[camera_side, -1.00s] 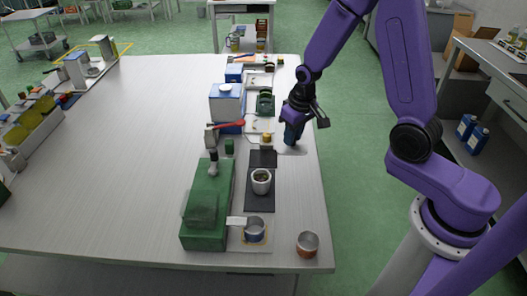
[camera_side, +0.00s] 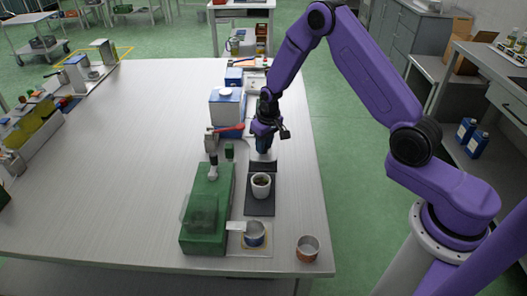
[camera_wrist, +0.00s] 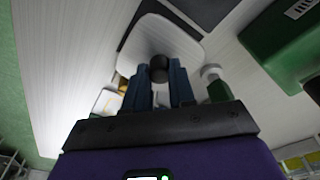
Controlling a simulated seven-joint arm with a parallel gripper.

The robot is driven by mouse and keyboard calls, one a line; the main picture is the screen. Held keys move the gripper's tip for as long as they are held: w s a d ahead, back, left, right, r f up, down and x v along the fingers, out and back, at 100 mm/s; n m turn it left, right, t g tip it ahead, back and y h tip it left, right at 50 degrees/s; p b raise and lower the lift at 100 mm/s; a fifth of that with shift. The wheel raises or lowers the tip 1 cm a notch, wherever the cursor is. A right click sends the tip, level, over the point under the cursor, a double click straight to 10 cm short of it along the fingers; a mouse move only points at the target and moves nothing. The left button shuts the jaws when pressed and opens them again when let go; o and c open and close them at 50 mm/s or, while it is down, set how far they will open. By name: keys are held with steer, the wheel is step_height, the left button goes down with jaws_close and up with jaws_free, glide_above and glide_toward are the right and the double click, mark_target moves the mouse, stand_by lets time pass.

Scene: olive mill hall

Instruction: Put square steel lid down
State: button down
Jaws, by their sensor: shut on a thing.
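The square steel lid (camera_wrist: 188,42) is a pale plate with rounded corners and a black round knob (camera_wrist: 160,68). My gripper (camera_wrist: 160,82) is shut on this knob, as the wrist view shows.
A blue-and-white canister (camera_side: 226,108) stands behind left.

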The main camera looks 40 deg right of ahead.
steer(key=shift+w+f, duration=0.1)
steer(key=shift+f, duration=1.55)
steer(key=shift+f, duration=0.15)
steer(key=c, duration=0.9)
jaws_free()
steer(key=shift+c, duration=0.2)
